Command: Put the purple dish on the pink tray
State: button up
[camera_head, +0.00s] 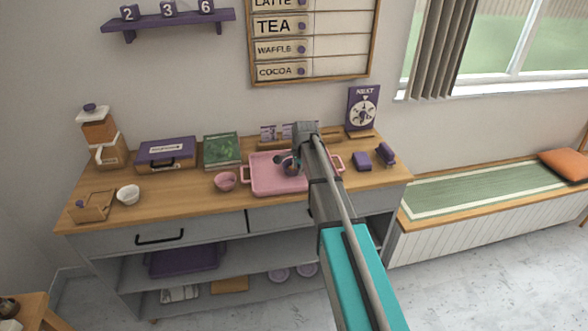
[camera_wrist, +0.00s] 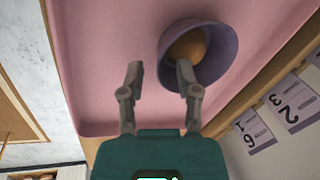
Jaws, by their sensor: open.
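The pink tray (camera_head: 262,184) lies on the wooden counter and fills much of the wrist view (camera_wrist: 100,90). The purple dish (camera_wrist: 222,72) appears over the tray's surface in the wrist view, with a round orange-brown item (camera_wrist: 188,47) inside it. In the head view the dish (camera_head: 290,167) is partly hidden by my arm. My gripper (camera_wrist: 160,70) is open, its fingers on either side of the dish's near left wall, one outside and one over the dish's opening. I cannot tell whether the fingers touch the dish.
A pink bowl (camera_head: 225,181) stands just left of the tray, with a green-covered box (camera_head: 221,150) behind it. A purple case (camera_head: 166,153) and a white bowl (camera_head: 128,194) are further left. Purple blocks (camera_head: 362,160) and a dial sign (camera_head: 362,108) stand to the right.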

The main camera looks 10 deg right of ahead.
jog(key=p+v, duration=1)
jog(key=v, duration=0.1)
dwell(0.3)
dwell(0.7)
jog(key=s+a+n+g, duration=0.1)
jog(key=s+a+n, duration=0.1)
jog(key=s+n, duration=0.5)
jog(key=s+a+n+g, duration=0.1)
jog(key=s+n, duration=0.6)
jog(key=s, duration=1.3)
jog(key=shift+s+a+f+g+h, duration=0.15)
jog(key=shift+a+f+g+h, duration=0.2)
jog(key=shift+a, duration=0.25)
